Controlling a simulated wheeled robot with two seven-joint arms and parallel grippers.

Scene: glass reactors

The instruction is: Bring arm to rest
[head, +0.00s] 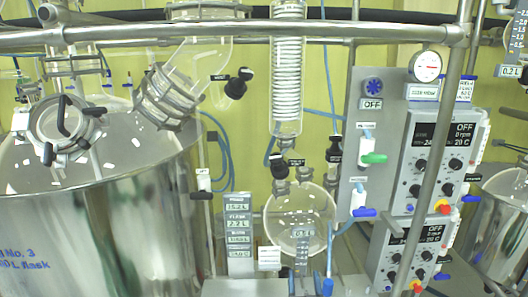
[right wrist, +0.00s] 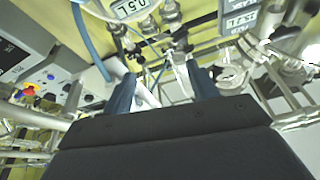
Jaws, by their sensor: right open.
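My right gripper (right wrist: 162,76) shows in the right wrist view, with its two blue-grey fingers spread apart. I see nothing held between them. Beyond the fingers are metal fittings and thin tubing, and I cannot tell how close they are. In the head view I cannot clearly make out the right gripper. My left gripper is in neither view.
In the head view, a steel vessel (head: 95,235) fills the left. A round glass flask (head: 297,222) hangs mid-frame below a coiled condenser (head: 288,70). Control boxes (head: 432,160) stand at right, and a steel rail (head: 230,30) crosses above. Blue hoses and rods crowd the space.

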